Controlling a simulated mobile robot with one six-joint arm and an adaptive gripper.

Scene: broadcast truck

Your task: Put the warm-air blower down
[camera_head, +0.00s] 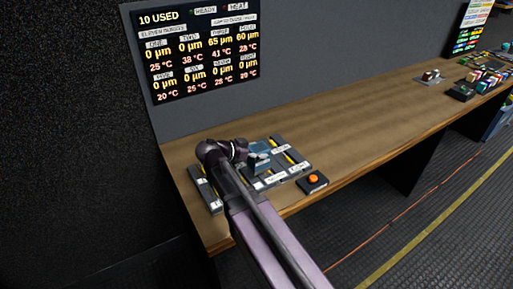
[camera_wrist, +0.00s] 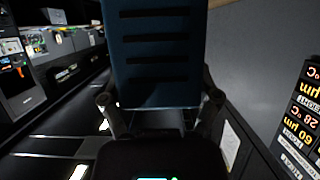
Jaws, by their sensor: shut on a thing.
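The warm-air blower (camera_wrist: 157,52) is a dark blue box with several dark slots, and it fills the upper middle of the wrist view. My gripper (camera_wrist: 160,104) is shut on it, with one finger on each side. In the head view the blower (camera_head: 259,147) is a small blue-grey shape at the end of my arm, over the dark panels at the near left of the bench. My arm hides part of it. I cannot tell whether it touches anything below.
The wooden bench (camera_head: 365,130) has a clear middle stretch. A box with an orange button (camera_head: 314,181) sits near the front edge. Dark labelled panels (camera_head: 292,160) lie around my gripper. A readings screen (camera_head: 199,50) hangs behind. Small items (camera_head: 482,80) crowd the far right.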

